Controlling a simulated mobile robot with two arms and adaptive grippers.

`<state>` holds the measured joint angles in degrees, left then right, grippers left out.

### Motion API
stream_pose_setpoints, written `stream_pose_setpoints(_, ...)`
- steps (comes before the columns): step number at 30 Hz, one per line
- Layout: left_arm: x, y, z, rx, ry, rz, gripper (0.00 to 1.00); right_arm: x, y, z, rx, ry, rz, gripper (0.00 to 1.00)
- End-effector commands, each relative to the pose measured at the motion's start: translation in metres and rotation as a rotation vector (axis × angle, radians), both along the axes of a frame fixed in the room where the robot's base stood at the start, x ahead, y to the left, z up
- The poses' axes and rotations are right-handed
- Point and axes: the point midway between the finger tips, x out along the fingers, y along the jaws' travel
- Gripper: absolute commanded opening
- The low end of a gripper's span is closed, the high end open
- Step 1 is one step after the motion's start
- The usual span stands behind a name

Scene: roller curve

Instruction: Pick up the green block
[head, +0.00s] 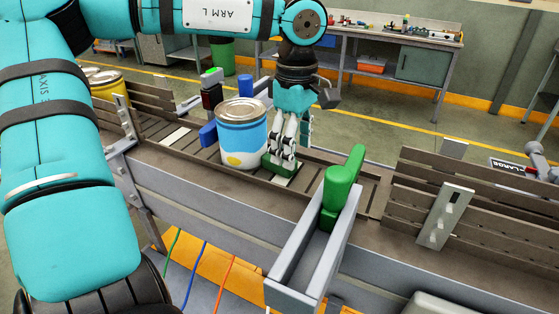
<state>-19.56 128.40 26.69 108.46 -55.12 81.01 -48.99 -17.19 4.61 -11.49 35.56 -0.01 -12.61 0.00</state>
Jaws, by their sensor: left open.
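A small green block (271,160) sits low on the roller conveyor, just right of a large can. My left gripper (283,158) points down over it from above, with its fingertips at the block. The gripper is open, and its fingers partly cover the block. I cannot tell whether the fingers touch it. My right gripper is not in view.
The blue, white and yellow can (242,135) stands close left of my left gripper. A blue block (208,134) is left of the can. A larger green piece (343,180) rises at a grey chute (317,258) in front. Slatted guards (500,200) stand at right.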

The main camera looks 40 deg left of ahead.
Motion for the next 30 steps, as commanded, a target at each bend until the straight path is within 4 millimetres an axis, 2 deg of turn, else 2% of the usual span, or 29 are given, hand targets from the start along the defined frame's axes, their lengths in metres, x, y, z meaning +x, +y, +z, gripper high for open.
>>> stream_pose_setpoints(5, 0.001, 0.002, -0.023, -0.001, 0.008, 0.001, 0.61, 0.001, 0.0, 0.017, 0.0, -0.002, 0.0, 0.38)
stream_pose_setpoints(9, 0.002, 0.003, -0.042, 0.0, 0.005, 0.001, 0.61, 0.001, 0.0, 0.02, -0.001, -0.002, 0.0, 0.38)
stream_pose_setpoints(18, 0.003, 0.003, -0.049, 0.001, 0.001, 0.001, 0.61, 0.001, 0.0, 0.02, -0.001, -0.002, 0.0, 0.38)
stream_pose_setpoints(30, 0.003, 0.003, -0.049, 0.001, 0.001, 0.001, 0.1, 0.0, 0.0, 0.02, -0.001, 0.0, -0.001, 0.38)
